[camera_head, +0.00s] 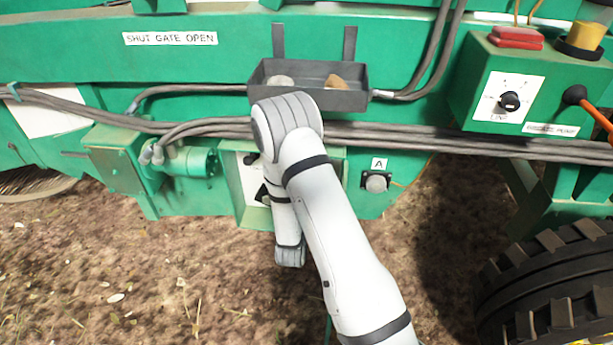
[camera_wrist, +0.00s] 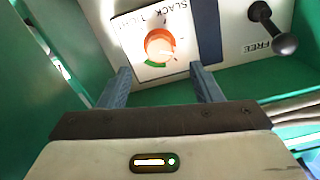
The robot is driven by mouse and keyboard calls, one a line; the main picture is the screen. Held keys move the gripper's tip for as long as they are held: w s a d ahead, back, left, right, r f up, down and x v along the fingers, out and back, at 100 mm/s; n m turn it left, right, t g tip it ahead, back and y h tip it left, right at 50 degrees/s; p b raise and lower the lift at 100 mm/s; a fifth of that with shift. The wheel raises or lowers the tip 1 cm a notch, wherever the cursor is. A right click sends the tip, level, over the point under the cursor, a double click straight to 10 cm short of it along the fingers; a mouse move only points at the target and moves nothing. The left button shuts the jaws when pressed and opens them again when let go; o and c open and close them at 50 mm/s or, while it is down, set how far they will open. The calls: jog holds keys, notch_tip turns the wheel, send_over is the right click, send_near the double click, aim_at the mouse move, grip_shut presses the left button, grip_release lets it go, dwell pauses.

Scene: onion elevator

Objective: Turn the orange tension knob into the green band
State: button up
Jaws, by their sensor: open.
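The orange tension knob (camera_wrist: 159,45) shows in the wrist view on a white dial plate marked SLACK, with a second word only partly legible. The green band (camera_wrist: 155,64) is a short arc at the knob's lower edge in that picture. A pale mark on the knob seems to face right, off the green band, but is too small to read surely. My gripper (camera_wrist: 160,69) is open and empty. Its two blue-grey fingers point at the dial, one to each side of the knob, not touching it. In the head view my arm hides the knob.
A black ball-ended lever (camera_wrist: 284,42) stands by the FREE label, right of the dial. A green wall (camera_wrist: 45,70) is close on the left. In the head view a grey tray (camera_head: 348,98) and hoses (camera_head: 430,138) lie above the panel.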

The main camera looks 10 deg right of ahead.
jog(key=x, duration=0.7)
jog(key=shift+w+d+p, duration=0.15)
jog(key=shift+w+p, duration=0.15)
jog(key=shift+p, duration=0.05)
jog(key=c, duration=0.9)
jog(key=shift+d, duration=0.15)
jog(key=shift+c, duration=0.5)
jog(key=shift+f+b, duration=0.1)
jog(key=shift+b, duration=0.45)
